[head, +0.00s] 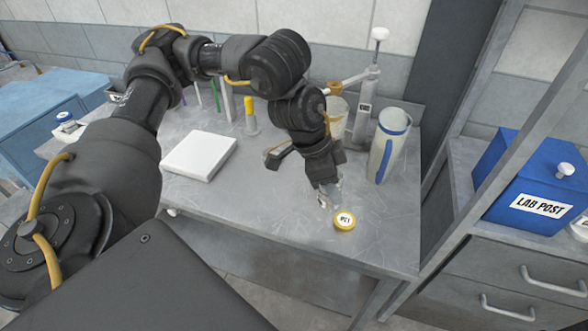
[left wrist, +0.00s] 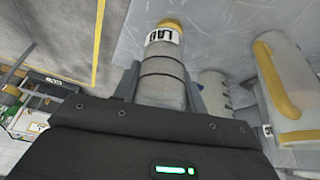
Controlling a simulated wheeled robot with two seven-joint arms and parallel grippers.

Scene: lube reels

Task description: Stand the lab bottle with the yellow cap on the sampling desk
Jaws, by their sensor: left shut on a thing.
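The lab bottle, with a grey body, a LAB label and a yellow cap, shows in the left wrist view (left wrist: 163,68). My left gripper (head: 327,190) is shut on its body, and the cap points away from the palm. In the head view the round yellow cap (head: 344,219) faces the camera just beyond the fingertips, over the front of the sampling desk (head: 260,220). The fingers hide most of the body there. The bottle looks tilted, not upright; I cannot tell whether it touches the desk. My right gripper is not in view.
A white flat block (head: 200,155) lies left of the gripper, with a yellow-topped tube (head: 250,115) behind it. A blue-handled jug (head: 387,150) stands to the right, near a pump-topped cylinder (head: 362,105). A blue LAB POST box (head: 530,185) is on the right shelf. The desk's front left is clear.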

